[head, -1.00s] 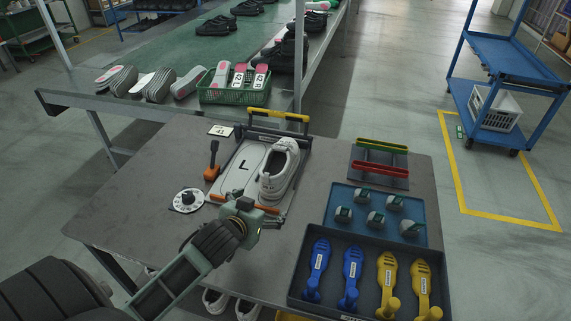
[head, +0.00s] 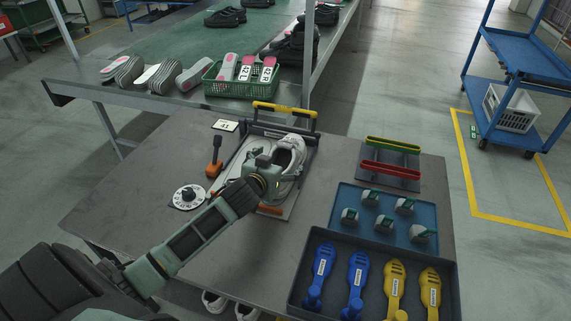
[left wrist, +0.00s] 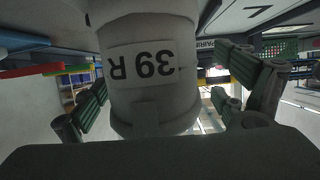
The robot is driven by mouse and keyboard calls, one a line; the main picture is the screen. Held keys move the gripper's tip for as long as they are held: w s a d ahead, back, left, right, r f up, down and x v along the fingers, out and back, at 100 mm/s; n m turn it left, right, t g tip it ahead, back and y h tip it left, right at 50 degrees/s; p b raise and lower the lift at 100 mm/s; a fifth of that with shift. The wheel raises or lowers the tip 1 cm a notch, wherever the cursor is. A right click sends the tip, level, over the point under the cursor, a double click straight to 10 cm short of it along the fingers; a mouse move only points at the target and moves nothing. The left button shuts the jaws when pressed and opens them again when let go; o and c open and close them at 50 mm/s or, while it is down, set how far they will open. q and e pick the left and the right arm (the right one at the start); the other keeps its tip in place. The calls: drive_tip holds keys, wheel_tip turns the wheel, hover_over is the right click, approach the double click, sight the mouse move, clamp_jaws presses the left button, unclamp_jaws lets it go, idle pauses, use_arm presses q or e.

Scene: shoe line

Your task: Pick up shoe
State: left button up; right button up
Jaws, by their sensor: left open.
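A white shoe (head: 291,151) lies on the right half of a framed board (head: 280,211) with orange and yellow bars on the table. In the left wrist view its heel (left wrist: 150,115) is close and bears an upside-down "39 R" label. My left gripper (head: 268,167) is at the shoe, hiding part of it and of the board. Its fingers (left wrist: 160,98) stand open on both sides of the heel. I cannot tell whether they touch it. My right gripper is out of view.
A dial (head: 188,197) and an orange-based lever (head: 214,160) stand left of the board. A red-green rack (head: 391,160), a blue tray (head: 345,192) and a dark tray (head: 300,262) of shoe-shaped tools are on the right. A green basket (head: 225,89) is behind.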

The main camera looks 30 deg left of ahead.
use_arm(q)
drive_tip(key=c, duration=1.4)
drive_tip(key=shift+c, duration=0.6)
drive_tip(key=shift+r, duration=0.1)
